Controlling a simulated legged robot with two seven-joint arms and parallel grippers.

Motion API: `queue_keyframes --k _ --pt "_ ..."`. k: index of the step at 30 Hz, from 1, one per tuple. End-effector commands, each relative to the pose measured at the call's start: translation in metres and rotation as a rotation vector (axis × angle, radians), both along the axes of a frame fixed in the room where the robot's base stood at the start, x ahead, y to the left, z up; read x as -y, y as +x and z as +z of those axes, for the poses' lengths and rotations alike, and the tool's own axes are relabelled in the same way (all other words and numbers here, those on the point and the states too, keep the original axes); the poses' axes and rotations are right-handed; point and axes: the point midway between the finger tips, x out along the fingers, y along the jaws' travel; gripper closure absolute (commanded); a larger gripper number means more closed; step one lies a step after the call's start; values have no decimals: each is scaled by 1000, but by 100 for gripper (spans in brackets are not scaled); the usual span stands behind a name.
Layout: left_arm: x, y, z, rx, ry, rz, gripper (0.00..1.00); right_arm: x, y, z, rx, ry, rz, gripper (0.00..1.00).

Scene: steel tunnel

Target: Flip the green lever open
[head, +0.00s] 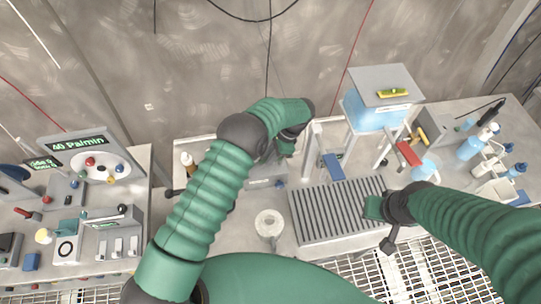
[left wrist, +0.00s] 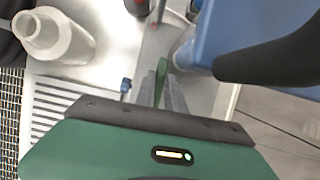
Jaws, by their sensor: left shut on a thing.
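The green lever (left wrist: 161,78) shows in the left wrist view as a narrow upright green piece between my left gripper's grey fingers (left wrist: 170,95). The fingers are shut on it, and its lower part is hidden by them. In the head view my left gripper (head: 287,148) points down at the back of the bench, left of the blue lever (head: 333,167). My arm hides most of that spot. My right gripper (head: 388,222) hangs over the front right of the slatted drain tray, and its fingers are too unclear to judge.
The slatted drain tray (head: 335,215) lies at the bench middle. A white vessel (head: 268,222) stands left of it. A water tank (head: 375,112) stands behind, near a red lever (head: 409,153) and a yellow lever (head: 420,130). Bottles (head: 470,147) crowd the right. A control panel (head: 90,165) stands left.

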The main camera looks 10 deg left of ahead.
Motion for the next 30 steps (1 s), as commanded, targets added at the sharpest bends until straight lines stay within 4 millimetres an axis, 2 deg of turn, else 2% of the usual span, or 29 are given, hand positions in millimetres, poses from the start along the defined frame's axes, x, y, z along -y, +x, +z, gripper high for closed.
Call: queue_keyframes --k 17,23,30 --pt "-2 -1 -1 -3 4 6 100 0 0 -1 0 0 0 76" --pt "-2 -2 -3 -2 5 58 100 0 0 -10 0 0 0 76" --pt "1 -6 -5 0 5 204 100 0 0 -29 0 0 0 76"
